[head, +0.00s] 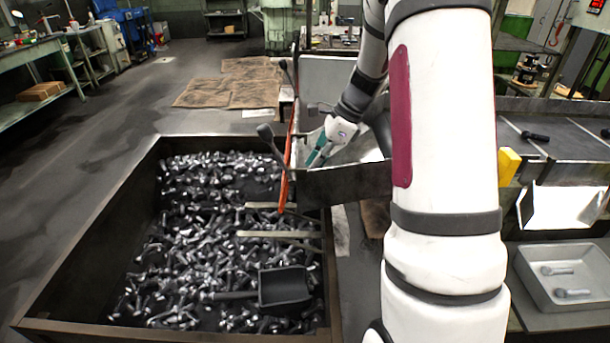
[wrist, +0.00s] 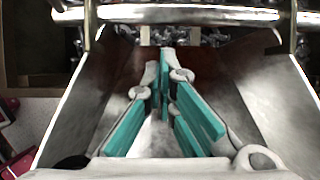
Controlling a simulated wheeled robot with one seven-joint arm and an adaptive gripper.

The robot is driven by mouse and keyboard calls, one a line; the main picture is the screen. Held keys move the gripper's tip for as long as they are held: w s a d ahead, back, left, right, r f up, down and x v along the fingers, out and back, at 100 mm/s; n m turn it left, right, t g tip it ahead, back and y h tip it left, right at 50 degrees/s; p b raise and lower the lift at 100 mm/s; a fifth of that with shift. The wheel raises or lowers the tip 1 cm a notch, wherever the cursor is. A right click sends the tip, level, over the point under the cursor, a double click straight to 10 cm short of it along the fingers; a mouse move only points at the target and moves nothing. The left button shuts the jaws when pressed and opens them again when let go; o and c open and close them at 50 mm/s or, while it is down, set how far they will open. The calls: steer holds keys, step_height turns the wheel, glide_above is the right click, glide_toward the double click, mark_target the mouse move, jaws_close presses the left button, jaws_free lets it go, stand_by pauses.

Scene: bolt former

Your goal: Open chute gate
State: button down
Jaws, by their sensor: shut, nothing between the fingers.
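The chute (head: 345,186) is a grey metal trough whose end reaches over the right edge of the bolt bin. The chute gate (head: 288,150) shows edge-on as an upright orange-red strip at that end, with a dark knobbed handle (head: 265,132) on its bin side. My gripper (head: 314,158) is inside the trough, just right of the gate. In the wrist view my gripper (wrist: 165,62) has its teal-padded fingers together, empty, pointing at the chute's outlet between the sloping walls (wrist: 262,85). Whether the fingertips touch the gate I cannot tell.
A dark bin (head: 90,225) full of bolts stands below, with a black scoop (head: 284,287) in it. A metal bar (wrist: 190,14) crosses above the outlet in the wrist view. A grey tray (head: 563,278) with bolts stands at right. Floor at left is clear.

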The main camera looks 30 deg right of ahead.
steer(key=x, duration=0.9)
steer(key=shift+a+f, duration=0.1)
steer(key=shift+b, duration=0.35)
steer(key=shift+w+a+y, duration=0.15)
steer(key=shift+a+y, duration=0.05)
steer(key=shift+y, duration=0.1)
